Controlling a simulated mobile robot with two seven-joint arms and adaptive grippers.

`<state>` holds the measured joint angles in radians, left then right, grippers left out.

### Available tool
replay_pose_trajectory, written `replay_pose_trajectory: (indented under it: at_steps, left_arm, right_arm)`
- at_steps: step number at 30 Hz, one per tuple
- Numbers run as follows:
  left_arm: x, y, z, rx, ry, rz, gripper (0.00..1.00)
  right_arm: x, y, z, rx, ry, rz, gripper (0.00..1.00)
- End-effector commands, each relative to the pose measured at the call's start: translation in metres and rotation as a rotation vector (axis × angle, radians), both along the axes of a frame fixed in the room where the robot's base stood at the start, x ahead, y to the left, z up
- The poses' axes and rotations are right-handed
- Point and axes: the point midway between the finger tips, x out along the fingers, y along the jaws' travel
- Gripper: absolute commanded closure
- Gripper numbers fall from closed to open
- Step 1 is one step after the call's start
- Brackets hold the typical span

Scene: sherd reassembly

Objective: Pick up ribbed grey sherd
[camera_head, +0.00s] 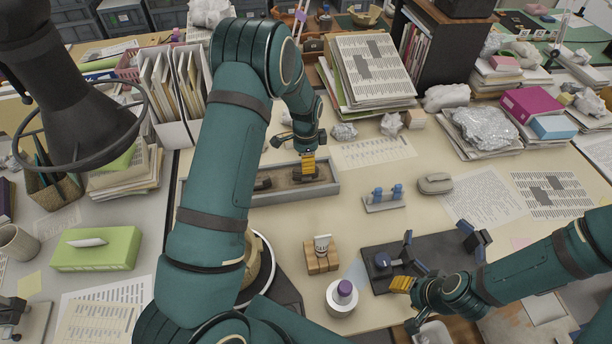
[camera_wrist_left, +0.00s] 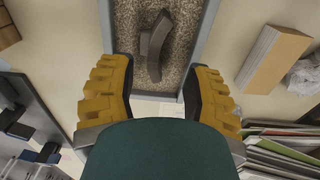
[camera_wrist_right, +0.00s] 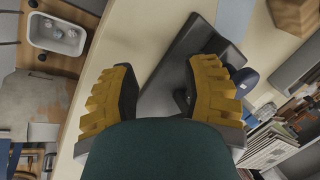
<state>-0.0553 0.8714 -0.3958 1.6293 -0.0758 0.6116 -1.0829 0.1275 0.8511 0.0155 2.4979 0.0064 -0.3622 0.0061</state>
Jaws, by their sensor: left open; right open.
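A long shallow grey tray (camera_head: 327,190) with a speckled sandy bed lies at the middle of the table. A dark grey-brown curved sherd (camera_wrist_left: 154,48) lies on that bed in the left wrist view, just beyond and between my fingertips. I cannot make out its ribs clearly. My left gripper (camera_head: 308,166) is open over the right part of the tray; its fingers also show in the left wrist view (camera_wrist_left: 158,90), apart and empty. A dark piece (camera_head: 263,184) lies in the tray to its left. My right gripper (camera_head: 402,284) is open and empty beside the black stand.
A black stand (camera_head: 430,260) with blue-tipped posts is at the right. A wooden block (camera_head: 322,262) with a small tube and a white container (camera_head: 342,302) with a purple top stand in front of the tray. Blue clamps (camera_head: 385,200) and paper stacks lie to the right.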

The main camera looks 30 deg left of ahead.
Motion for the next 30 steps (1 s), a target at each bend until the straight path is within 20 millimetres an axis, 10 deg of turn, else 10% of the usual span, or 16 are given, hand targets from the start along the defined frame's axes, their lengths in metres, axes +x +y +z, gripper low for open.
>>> replay_pose_trajectory:
  at_steps: [21, 26, 30]
  left_arm:
    - [-0.009, -0.001, -0.052, 0.001, -0.001, -0.001, 0.48]
    - [-0.009, -0.001, -0.052, 0.0, 0.0, -0.001, 1.0]
    - [-0.008, -0.001, -0.052, 0.001, -0.001, -0.001, 1.0]
  right_arm:
    - [-0.002, 0.0, -0.006, 0.001, 0.005, 0.004, 0.53]
    - [-0.002, 0.0, -0.006, 0.001, 0.005, 0.004, 0.53]
    - [-0.002, 0.0, -0.006, 0.001, 0.005, 0.004, 0.53]
